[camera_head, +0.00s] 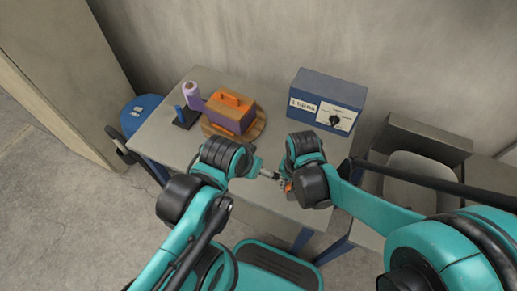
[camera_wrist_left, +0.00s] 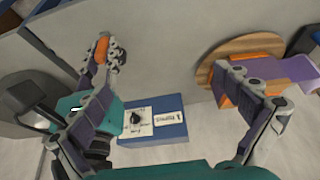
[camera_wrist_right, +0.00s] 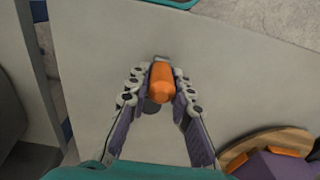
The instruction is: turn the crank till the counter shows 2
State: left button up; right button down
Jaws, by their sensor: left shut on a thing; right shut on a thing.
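A blue box (camera_head: 325,103) at the back right of the table carries white labels and a round black part (camera_head: 334,120) on its front. It also shows, upside down, in the left wrist view (camera_wrist_left: 172,124). I cannot read a counter. My right gripper (camera_wrist_right: 161,76) is shut on an orange rounded piece (camera_wrist_right: 161,84) above the table's front; a grey part and a dark round part show beside it. My left gripper (camera_wrist_left: 168,70) is close by. The orange piece also shows there (camera_wrist_left: 102,49).
A purple and orange box (camera_head: 232,112) sits on a round wooden board (camera_head: 260,125) at mid-table. A dark stand (camera_head: 184,119) with a blue post and a purple-white roll is left of it. The two hands are very close together. A wall stands behind the table.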

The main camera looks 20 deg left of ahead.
pick_arm(q)
jog(key=w+r, duration=0.1)
jog(key=w+a+r+t, duration=0.1)
jog(key=w, duration=0.1)
pick_arm(e)
jog(key=shift+s+d+f, duration=0.1)
jog(key=shift+s+d, duration=0.45)
jog(key=shift+d, duration=0.3)
pick_arm(q)
jog(key=shift+w+d+r+t, duration=0.1)
jog(key=shift+w+r+t, duration=0.05)
jog(key=shift+w+t, duration=0.3)
jog(key=c, duration=1)
pick_arm(e)
jog(key=shift+w+d, duration=0.3)
jog(key=shift+d, duration=0.6)
pick_arm(q)
jog(key=shift+s, duration=0.15)
jog(key=shift+c, duration=0.2)
pick_arm(e)
jog(key=shift+w, duration=0.1)
